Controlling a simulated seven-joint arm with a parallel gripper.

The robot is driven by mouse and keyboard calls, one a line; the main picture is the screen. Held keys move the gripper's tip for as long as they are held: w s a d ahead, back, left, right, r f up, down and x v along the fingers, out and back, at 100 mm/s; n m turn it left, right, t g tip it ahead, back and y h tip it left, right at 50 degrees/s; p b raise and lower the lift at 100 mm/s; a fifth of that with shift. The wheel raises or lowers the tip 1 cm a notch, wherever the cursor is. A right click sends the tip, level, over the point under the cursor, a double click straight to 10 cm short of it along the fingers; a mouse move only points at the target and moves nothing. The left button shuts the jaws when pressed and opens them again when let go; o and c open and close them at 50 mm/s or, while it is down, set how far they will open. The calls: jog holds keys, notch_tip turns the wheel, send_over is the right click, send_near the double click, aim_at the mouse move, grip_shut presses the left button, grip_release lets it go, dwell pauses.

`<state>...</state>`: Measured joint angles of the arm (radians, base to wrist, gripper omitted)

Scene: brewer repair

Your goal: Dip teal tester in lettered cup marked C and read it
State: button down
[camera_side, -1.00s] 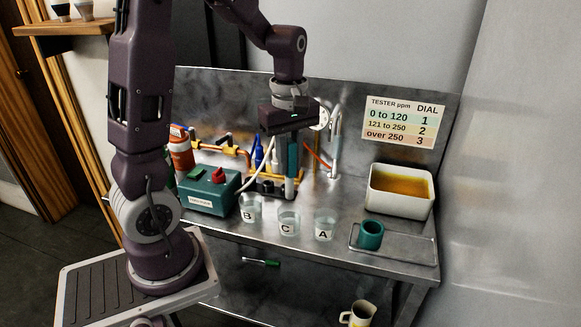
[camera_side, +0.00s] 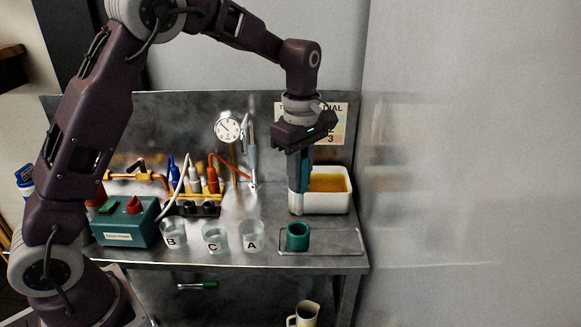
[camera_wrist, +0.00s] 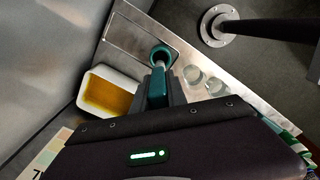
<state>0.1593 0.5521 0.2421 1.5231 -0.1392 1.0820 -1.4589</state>
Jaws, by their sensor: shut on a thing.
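My gripper (camera_side: 299,188) is shut on the teal tester (camera_side: 305,168), which points down between the fingers. It is behind the teal cup (camera_side: 297,238) and in front of the white tub in the side view. The tester also shows in the wrist view (camera_wrist: 156,90), with the teal cup (camera_wrist: 161,53) just beyond its tip. The clear cup marked C (camera_side: 214,240) stands on the bench between cup B (camera_side: 173,236) and cup A (camera_side: 251,238), left of my gripper. All three hold clear liquid. The tester's reading is not visible.
A white tub (camera_side: 339,204) of amber liquid stands behind the gripper. The teal cup sits on a flat metal tray (camera_side: 340,242). A green box with a red knob (camera_side: 124,222) and a tool rack (camera_side: 188,209) are left. The ppm chart (camera_side: 340,112) is partly covered.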

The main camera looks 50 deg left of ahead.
aim_at(299, 214)
jog(key=shift+f, duration=3.85)
jog(key=shift+f, duration=0.4)
jog(key=c, duration=1.3)
grip_release()
jog(key=shift+o, duration=0.2)
jog(key=o, duration=0.6)
